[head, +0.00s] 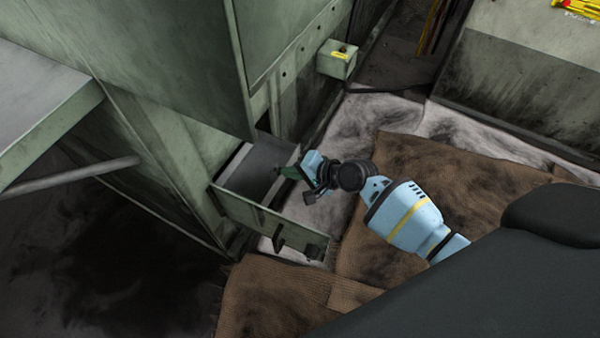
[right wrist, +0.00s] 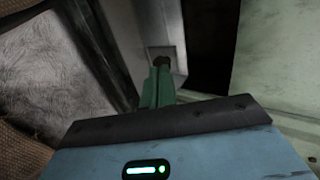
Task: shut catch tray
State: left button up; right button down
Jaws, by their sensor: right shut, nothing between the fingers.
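The catch tray (head: 262,222) is a green metal drawer pulled out from the lower part of the green machine. Its front panel with a dark handle (head: 279,243) faces the lower part of the head view, and its grey inside is empty where it shows. My right gripper (head: 280,171) is shut and empty at the tray's right side wall, its tip over or just inside the tray; I cannot tell whether it touches. In the right wrist view its green fingers (right wrist: 157,88) point toward a grey metal surface. My left gripper is not in view.
The machine's green cabinet (head: 180,60) rises over the tray. A small green box (head: 337,60) sticks out from it. Brown matting (head: 440,190) and a stained pale sheet (head: 390,112) cover the floor to the right. A bar (head: 70,174) and ledge stand at left.

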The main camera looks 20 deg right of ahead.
dwell(0.3)
jog(key=w+a, duration=0.2)
jog(key=w+a+b, duration=0.1)
jog(key=w+a, duration=0.1)
jog(key=w, duration=0.1)
jog(key=w+a+b, duration=0.1)
jog(key=w+a, duration=0.1)
jog(key=w, duration=0.1)
jog(key=shift+w+a+f, duration=0.15)
jog(key=shift+w+a, duration=0.1)
jog(key=shift+a, duration=0.1)
jog(key=shift+w+a, duration=0.2)
jog(key=shift+w, duration=0.1)
jog(key=shift+r, duration=0.3)
jog(key=shift+w+a, duration=0.1)
jog(key=shift+r, duration=0.1)
